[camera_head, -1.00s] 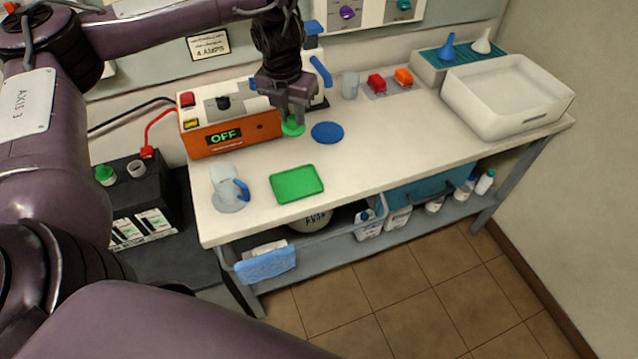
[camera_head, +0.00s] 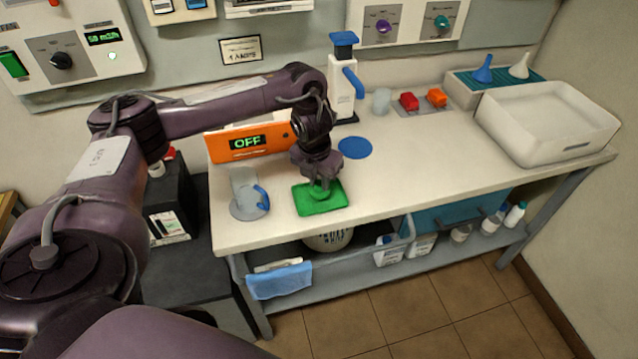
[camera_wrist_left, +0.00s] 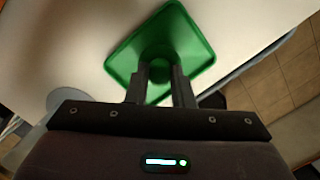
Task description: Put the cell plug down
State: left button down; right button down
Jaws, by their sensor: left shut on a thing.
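The cell plug (camera_head: 318,194) is green and held at the tips of my left gripper (camera_head: 320,184), over the green tray (camera_head: 335,203) on the bench. In the left wrist view my left gripper (camera_wrist_left: 160,78) is shut on the round green plug (camera_wrist_left: 159,68), with the green tray (camera_wrist_left: 188,42) right behind it. The plug is at or just above the tray; I cannot tell whether it touches. My right gripper does not show.
A clear jug (camera_head: 246,192) with a blue handle stands just left of the tray. The orange charger (camera_head: 235,143) reading OFF is behind. A blue disc (camera_head: 355,148) lies behind right. The bench (camera_head: 420,165) is clear to the right. A white basin (camera_head: 545,125) stands at the far right.

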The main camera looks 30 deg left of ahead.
pick_arm(q)
jog(key=shift+f, duration=0.7)
jog(key=shift+f, duration=0.1)
jog(key=c, duration=1.4)
grip_release()
jog(key=shift+o, duration=0.7)
